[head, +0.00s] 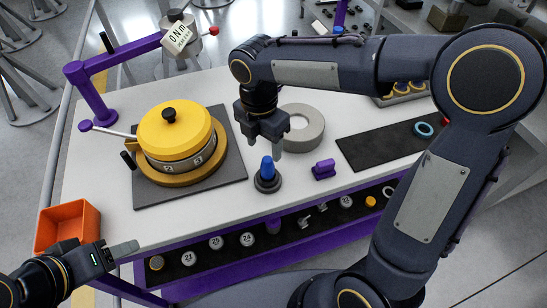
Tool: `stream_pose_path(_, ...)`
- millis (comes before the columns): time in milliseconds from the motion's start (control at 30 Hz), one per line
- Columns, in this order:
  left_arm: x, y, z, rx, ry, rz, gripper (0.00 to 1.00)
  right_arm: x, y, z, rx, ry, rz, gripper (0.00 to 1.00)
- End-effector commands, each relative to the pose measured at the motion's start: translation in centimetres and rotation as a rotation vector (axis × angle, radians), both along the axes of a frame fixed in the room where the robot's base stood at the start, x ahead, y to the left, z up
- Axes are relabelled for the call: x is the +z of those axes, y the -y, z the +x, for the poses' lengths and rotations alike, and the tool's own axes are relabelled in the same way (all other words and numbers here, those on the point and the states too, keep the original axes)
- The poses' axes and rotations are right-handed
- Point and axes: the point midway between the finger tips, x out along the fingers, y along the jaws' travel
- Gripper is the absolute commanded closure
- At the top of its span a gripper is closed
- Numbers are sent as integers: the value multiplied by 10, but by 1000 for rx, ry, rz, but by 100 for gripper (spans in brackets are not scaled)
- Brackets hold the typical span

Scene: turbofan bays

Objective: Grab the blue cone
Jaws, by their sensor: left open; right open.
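The blue cone (267,167) stands upright on a dark round base (267,184) on the white table, near its front edge. My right gripper (265,152) is just above and behind the cone, pointing down. Its jaws are open, and one finger shows right of the cone's tip. I cannot tell whether it touches the cone. My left gripper (124,249) is low at the left by the table's front corner, open and empty, far from the cone. Its fingers partly overlap in the view.
A yellow round housing (176,136) sits on a dark mat at left. A grey ring (303,126) stands behind the cone, a purple block (323,169) right of it. An orange bin (68,228) is at the left edge. A dark mat (378,150) lies at right.

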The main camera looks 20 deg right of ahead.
Motion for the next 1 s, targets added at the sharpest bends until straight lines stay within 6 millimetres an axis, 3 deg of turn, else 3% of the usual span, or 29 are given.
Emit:
stream_pose_path(433,4,0,0,0,0,0,48,-60,4,-9,-6,-4,-1,43)
stream_pose_path(767,4,0,0,0,0,0,48,-68,4,-8,-8,0,1,43)
stream_pose_path(1000,4,0,0,0,0,0,48,-68,4,-8,-8,0,1,73)
